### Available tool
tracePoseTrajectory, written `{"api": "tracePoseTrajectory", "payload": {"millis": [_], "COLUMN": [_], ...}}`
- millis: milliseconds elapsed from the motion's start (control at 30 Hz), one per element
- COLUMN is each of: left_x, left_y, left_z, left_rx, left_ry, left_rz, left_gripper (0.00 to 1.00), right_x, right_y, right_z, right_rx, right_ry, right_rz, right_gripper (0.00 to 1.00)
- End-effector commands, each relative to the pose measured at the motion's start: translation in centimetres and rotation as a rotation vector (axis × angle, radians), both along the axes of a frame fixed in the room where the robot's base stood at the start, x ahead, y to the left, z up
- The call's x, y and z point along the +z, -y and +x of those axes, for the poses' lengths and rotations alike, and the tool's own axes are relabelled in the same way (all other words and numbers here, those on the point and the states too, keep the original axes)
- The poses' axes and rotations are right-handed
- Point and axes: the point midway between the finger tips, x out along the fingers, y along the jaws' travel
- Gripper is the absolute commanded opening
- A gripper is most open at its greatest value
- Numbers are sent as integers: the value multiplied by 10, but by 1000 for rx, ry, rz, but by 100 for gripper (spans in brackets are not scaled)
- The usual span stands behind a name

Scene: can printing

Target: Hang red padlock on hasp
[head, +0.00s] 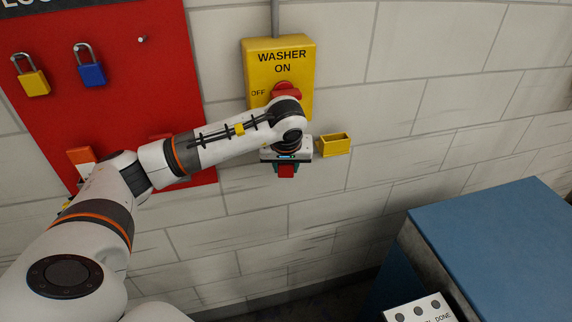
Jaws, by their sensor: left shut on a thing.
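My left gripper (286,168) is in front of the wall, just below the yellow washer switch box (252,62). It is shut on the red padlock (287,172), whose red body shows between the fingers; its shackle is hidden. The box reads "WASHER ON" and "OFF" and carries a red switch handle (286,90). My left wrist covers the lower part of the box, and I cannot make out the hasp. My right gripper is not in view.
A small open yellow box (334,147) is right of my left gripper. A red lock board (120,70) at the left holds a yellow padlock (35,83) and a blue padlock (93,75). A blue cabinet (500,240) stands lower right, near a white button panel (420,311).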

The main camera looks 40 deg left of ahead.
Motion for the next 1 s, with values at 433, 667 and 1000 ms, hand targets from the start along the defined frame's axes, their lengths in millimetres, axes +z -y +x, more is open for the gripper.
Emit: {"api": "tracePoseTrajectory", "payload": {"millis": [433, 667, 1000], "left_x": [0, 1, 51], "left_y": [0, 1, 12], "left_z": [0, 0, -16], "left_rx": [0, 0, -2], "left_ry": [0, 1, 8], "left_rz": [0, -1, 0], "left_gripper": [61, 61, 61], "right_x": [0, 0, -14], "right_y": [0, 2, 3], "right_z": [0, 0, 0], "right_rx": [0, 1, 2], "right_ry": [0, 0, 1], "right_rz": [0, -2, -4], "right_gripper": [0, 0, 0]}}
